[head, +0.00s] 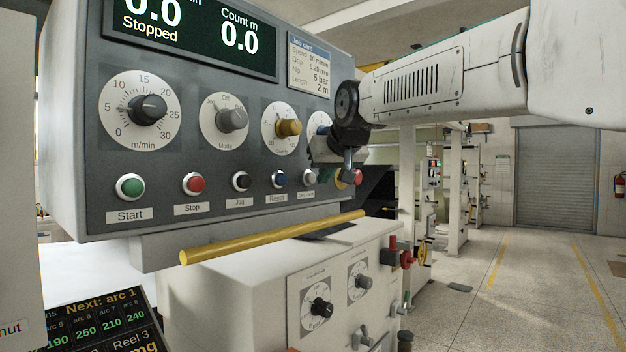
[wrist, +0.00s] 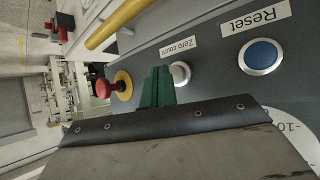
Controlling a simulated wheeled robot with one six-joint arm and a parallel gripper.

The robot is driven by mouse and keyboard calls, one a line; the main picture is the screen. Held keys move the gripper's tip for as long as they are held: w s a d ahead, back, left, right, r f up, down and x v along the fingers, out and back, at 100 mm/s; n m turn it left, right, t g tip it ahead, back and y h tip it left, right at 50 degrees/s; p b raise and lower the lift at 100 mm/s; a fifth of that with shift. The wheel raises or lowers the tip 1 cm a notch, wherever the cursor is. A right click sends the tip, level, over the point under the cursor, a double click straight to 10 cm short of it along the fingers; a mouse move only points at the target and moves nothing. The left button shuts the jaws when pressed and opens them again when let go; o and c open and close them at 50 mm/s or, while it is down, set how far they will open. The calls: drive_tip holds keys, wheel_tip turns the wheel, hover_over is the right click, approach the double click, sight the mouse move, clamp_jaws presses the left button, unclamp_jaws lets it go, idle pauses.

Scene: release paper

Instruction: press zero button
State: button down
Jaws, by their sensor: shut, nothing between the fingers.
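The Zero count button is a small pale round button in a metal ring, at the right end of the panel's button row in the head view (head: 309,177). My gripper (head: 347,171) is shut and empty at the panel's right end. In the wrist view its green fingertips (wrist: 158,82) are right beside the button and partly overlap its edge. I cannot tell whether they touch it. The display (head: 200,30) reads "Stopped" and Count 0.0.
The blue Reset button (head: 279,179) is next to the Zero count button. A red emergency stop on yellow (wrist: 108,87) lies on the other side of the fingers. Knobs sit above the row. A yellow bar (head: 272,238) runs below the panel.

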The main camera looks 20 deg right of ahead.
drive_tip(key=shift+s, duration=0.1)
drive_tip(key=s+d, duration=0.1)
drive_tip(key=s, duration=0.1)
drive_tip(key=s+d, duration=0.2)
idle(0.6)
idle(0.6)
drive_tip(key=s+d+f+g, duration=0.1)
drive_tip(key=s+f+g, duration=0.3)
drive_tip(key=s+f, duration=1.1)
drive_tip(key=s+d+f+m+g+h, duration=0.1)
drive_tip(key=s+f+g, duration=0.4)
drive_tip(key=s+f, duration=1)
drive_tip(key=s, duration=0.6)
drive_tip(key=shift+d+f+g, duration=0.15)
drive_tip(key=shift+d+g, duration=0.05)
drive_tip(key=shift+g, duration=0.1)
